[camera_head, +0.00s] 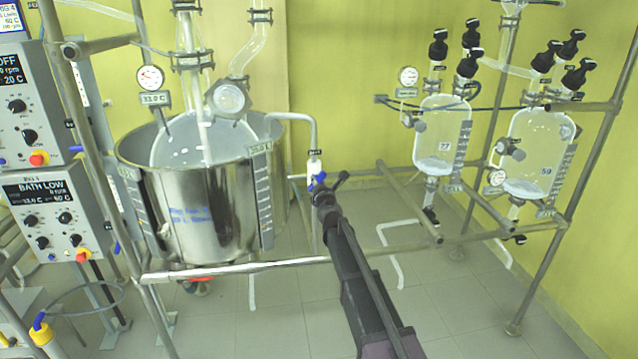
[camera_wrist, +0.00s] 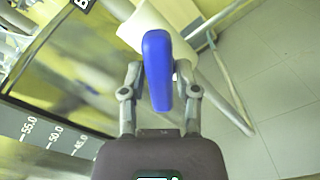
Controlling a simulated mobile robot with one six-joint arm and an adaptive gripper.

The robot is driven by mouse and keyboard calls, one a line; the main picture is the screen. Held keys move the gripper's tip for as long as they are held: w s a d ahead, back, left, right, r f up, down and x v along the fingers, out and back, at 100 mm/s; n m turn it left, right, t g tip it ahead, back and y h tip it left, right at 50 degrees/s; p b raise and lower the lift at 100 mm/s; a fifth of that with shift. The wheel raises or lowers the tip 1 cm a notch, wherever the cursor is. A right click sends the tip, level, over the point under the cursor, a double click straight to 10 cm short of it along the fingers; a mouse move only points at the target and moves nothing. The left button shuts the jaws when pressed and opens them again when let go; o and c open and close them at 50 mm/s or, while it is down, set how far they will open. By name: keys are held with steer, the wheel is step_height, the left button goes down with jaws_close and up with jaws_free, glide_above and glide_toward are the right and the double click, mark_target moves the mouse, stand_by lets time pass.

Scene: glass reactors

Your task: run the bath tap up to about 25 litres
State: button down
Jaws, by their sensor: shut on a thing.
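The steel bath (camera_head: 195,205) stands at the left with a glass vessel (camera_head: 200,145) inside it. A level scale (camera_head: 264,195) runs down its right side, and marks near 45 to 55 show on a scale (camera_wrist: 45,133) in the wrist view. The tap (camera_head: 316,170) is on a bent pipe right of the bath and has a blue handle (camera_wrist: 158,70). My gripper (camera_head: 322,190) reaches it from below. In the wrist view my gripper (camera_wrist: 155,95) is shut on the blue handle, one finger on each side. The water level in the bath is not readable.
A control box (camera_head: 48,210) at the left reads BATH LOW. Metal rails (camera_head: 240,268) cross in front of the bath. Two smaller glass vessels (camera_head: 440,135) with black-capped valves hang in a frame at the right. The tiled floor (camera_head: 450,300) at the lower right is mostly clear.

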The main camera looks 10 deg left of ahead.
steer(key=shift+w+m, duration=0.1)
steer(key=shift+m, duration=0.3)
stand_by(0.4)
steer(key=m, duration=0.9)
steer(key=shift+f, duration=0.15)
stand_by(0.4)
steer(key=shift+c, duration=2.4)
jaws_free()
steer(key=v, duration=1.2)
